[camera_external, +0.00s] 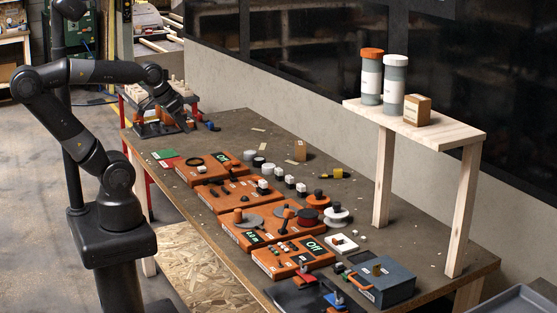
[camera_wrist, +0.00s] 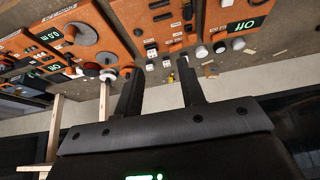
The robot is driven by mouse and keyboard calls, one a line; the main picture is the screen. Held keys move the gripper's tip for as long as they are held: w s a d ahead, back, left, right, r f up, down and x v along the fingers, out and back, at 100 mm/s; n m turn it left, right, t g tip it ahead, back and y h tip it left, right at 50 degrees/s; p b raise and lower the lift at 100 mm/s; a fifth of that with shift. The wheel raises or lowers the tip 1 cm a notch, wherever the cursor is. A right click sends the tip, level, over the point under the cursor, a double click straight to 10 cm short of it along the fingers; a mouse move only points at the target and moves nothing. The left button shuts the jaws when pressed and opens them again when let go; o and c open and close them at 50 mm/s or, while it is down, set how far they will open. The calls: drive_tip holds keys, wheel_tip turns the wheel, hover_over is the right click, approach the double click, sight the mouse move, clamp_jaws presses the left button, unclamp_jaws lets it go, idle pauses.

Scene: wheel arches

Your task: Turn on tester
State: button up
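Two orange devices have dark displays reading "Off" in green. One (camera_external: 218,168) is toward the back of the bench; the other (camera_external: 290,262) is nearer the front and has several small knobs or plugs on top. I cannot tell from the labels which is the tester. The wrist view shows an "Off" display upside down at upper right (camera_wrist: 243,25). My gripper (camera_wrist: 162,74) is open, with two dark fingers apart and nothing between them. In the external view, my arm reaches over the far left end of the bench, away from both displays.
Between the "Off" devices stand orange panels with switches (camera_external: 225,193) and spools (camera_external: 270,222). Spools and small white and black blocks line their right side. A blue-grey box (camera_external: 392,286) is at the front. A wooden shelf (camera_external: 440,132) carries two canisters and a small box.

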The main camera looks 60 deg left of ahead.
drive_tip(key=shift+w, duration=0.15)
drive_tip(key=c, duration=0.3)
drive_tip(key=shift+w+a+r+n, duration=0.2)
drive_tip(key=shift+w+n, duration=0.15)
drive_tip(key=shift+n, duration=0.25)
drive_tip(key=shift+c, duration=0.7)
drive_tip(key=w+a+n, duration=0.1)
drive_tip(key=w+n, duration=0.1)
drive_tip(key=n, duration=0.1)
drive_tip(key=w+a+n+g, duration=0.1)
drive_tip(key=w+n, duration=0.1)
drive_tip(key=n, duration=0.1)
drive_tip(key=w+a+r+n+g+h, duration=0.1)
drive_tip(key=w+n, duration=0.1)
drive_tip(key=w, duration=0.1)
drive_tip(key=shift+a+n, duration=0.15)
drive_tip(key=shift+n, duration=0.25)
clamp_jaws()
drive_tip(key=w+a+f+n+g, duration=0.1)
drive_tip(key=w+a+f+n, duration=0.3)
drive_tip(key=w+a+n, duration=0.4)
drive_tip(key=w+a+f+n+g+h, duration=0.1)
drive_tip(key=w+a+f+n, duration=0.4)
drive_tip(key=n, duration=1.3)
drive_tip(key=shift+w+a+g, duration=0.8)
drive_tip(key=shift+w+a, duration=0.85)
drive_tip(key=shift+w, duration=1.15)
